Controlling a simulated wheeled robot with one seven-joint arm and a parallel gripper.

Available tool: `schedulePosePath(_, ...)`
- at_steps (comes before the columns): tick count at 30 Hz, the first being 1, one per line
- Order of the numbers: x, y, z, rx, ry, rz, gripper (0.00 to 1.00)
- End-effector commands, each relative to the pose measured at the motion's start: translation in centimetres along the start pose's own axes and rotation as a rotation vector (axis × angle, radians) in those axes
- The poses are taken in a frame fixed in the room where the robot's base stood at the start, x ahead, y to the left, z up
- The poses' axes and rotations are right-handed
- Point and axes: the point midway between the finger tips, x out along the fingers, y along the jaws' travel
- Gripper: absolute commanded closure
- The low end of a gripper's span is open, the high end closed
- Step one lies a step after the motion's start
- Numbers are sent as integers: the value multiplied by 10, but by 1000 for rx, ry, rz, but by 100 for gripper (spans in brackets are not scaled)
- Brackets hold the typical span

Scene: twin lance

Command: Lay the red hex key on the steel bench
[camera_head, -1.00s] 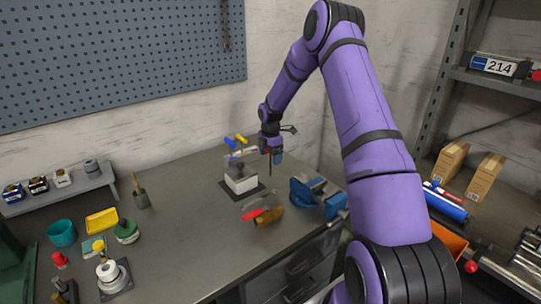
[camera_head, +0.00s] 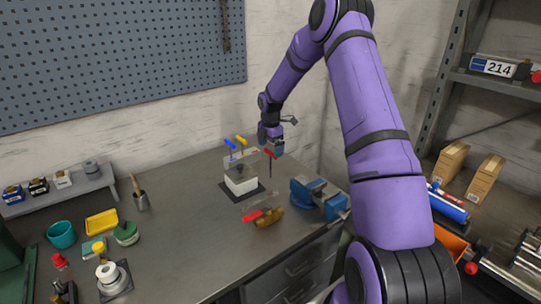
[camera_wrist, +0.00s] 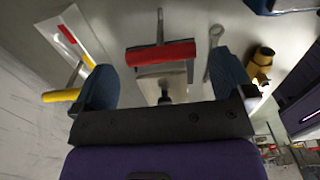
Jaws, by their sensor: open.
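The red hex key (camera_head: 270,154) has a red T-handle at the top and a thin dark shaft pointing down, right of the white block (camera_head: 240,184) on the steel bench (camera_head: 185,235). What its lower end touches is unclear. My gripper (camera_head: 271,146) is just above the handle in the head view. In the wrist view, my gripper (camera_wrist: 165,85) has its two dark blue fingers spread, and the red handle (camera_wrist: 160,53) shows across the gap between them, apart from both fingers.
Blue (camera_head: 230,144) and yellow (camera_head: 241,140) handles stand close left of my gripper. A blue vise (camera_head: 318,197) is to the right, and a red-and-brass item (camera_head: 268,216) lies in front. Open bench lies left of the white block.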

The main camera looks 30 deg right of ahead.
Motion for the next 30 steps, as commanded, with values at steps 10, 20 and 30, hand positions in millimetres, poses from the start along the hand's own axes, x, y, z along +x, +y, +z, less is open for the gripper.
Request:
schedulePosePath(10, -62, 0, 1, 2, -1, 1, 0)
schedulePosePath(20, -101, -8, -14, 49, -20, 13, 0)
schedulePosePath(30, -212, -71, -84, 370, -83, 103, 0)
